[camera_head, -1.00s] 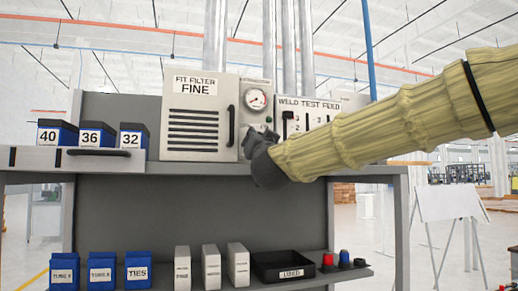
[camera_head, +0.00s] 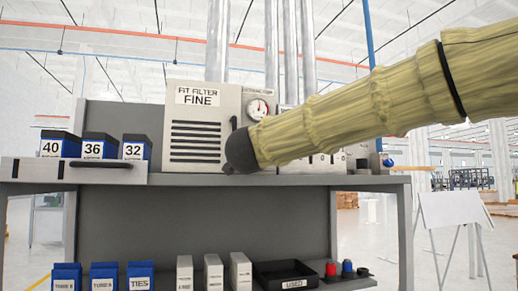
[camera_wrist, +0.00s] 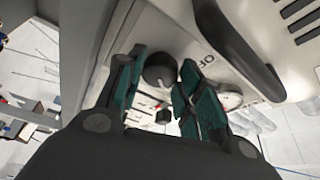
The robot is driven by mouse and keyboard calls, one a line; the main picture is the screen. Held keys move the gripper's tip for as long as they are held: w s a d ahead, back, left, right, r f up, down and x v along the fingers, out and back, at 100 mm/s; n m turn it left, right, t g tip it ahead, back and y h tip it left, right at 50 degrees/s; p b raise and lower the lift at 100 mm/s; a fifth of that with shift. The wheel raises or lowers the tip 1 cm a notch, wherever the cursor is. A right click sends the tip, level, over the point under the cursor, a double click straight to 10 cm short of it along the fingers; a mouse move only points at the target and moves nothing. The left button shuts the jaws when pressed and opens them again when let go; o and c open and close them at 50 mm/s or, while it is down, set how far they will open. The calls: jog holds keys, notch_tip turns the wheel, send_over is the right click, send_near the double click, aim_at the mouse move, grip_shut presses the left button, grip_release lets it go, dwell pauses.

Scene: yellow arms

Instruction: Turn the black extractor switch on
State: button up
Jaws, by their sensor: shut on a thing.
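The black extractor switch is a round knob (camera_wrist: 160,71) on the pale panel, seen in the wrist view between my two teal-padded fingers. A light mark shows on its face, and part of an "OFF" label is printed to its right. My gripper (camera_wrist: 161,66) is shut on the knob, with one finger on each side. In the head view, my dark wrist (camera_head: 241,151) is at the panel below the gauge (camera_head: 258,108); my sleeved arm hides the switch and fingers there.
The filter cabinet (camera_head: 199,125), with its dark handle, stands left of my wrist. Blue boxes (camera_head: 101,147) labelled 40, 36 and 32 are farther left. A black tray (camera_head: 286,274) and several bins are on the lower shelf. The weld test panel is mostly behind my arm.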

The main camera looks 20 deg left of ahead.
jog(key=shift+m, duration=0.6)
jog(key=o, duration=1)
jog(key=shift+o, duration=0.2)
jog(key=v, duration=1.2)
jog(key=shift+r, duration=0.25)
